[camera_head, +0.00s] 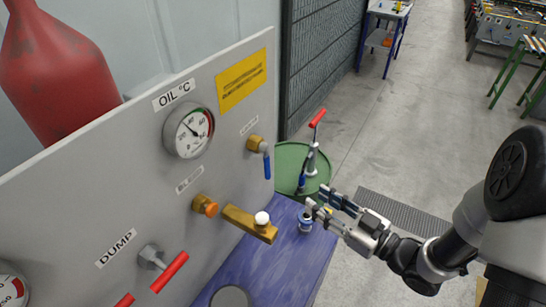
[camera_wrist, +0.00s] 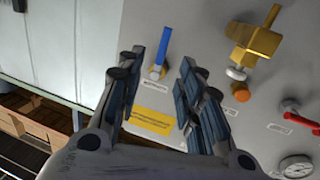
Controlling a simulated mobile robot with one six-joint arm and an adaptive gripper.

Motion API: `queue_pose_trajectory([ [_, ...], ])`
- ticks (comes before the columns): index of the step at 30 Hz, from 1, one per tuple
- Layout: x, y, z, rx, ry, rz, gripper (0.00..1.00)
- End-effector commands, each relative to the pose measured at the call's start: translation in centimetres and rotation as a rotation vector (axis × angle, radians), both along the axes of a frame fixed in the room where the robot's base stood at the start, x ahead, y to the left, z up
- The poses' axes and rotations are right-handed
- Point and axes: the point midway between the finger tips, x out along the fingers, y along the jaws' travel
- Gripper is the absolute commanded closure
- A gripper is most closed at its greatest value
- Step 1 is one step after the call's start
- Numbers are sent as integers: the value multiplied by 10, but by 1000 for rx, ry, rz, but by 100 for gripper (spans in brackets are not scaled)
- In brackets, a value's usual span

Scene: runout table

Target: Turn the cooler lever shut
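A blue lever (camera_head: 267,166) hangs straight down from a brass valve (camera_head: 256,144) near the right edge of the grey panel. The small label above it is too small to read, so I cannot confirm it is the cooler lever. In the wrist view the blue lever (camera_wrist: 163,45) shows between my finger lines, pointing up in that picture, beyond the fingertips. My gripper (camera_head: 324,200) is open and empty, right of the panel and apart from the lever. Its spread fingers (camera_wrist: 162,62) frame the lever in the wrist view.
The panel also carries an orange knob (camera_head: 210,209), a brass block valve (camera_head: 250,223) with a white knob, a red dump lever (camera_head: 169,271) and an oil gauge (camera_head: 188,131). A green drum (camera_head: 289,163) stands behind my gripper. A blue bench (camera_head: 270,265) lies below.

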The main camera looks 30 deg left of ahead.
Motion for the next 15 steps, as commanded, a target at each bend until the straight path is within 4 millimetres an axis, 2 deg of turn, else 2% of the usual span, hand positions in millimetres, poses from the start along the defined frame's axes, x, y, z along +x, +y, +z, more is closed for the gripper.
queue_pose_trajectory([
  [3, -6, 5, 3, 40, 10, 25, 66],
  [7, -3, 19, 3, 44, 9, 30, 66],
  [15, 12, 74, 2, 42, 7, 31, 66],
])
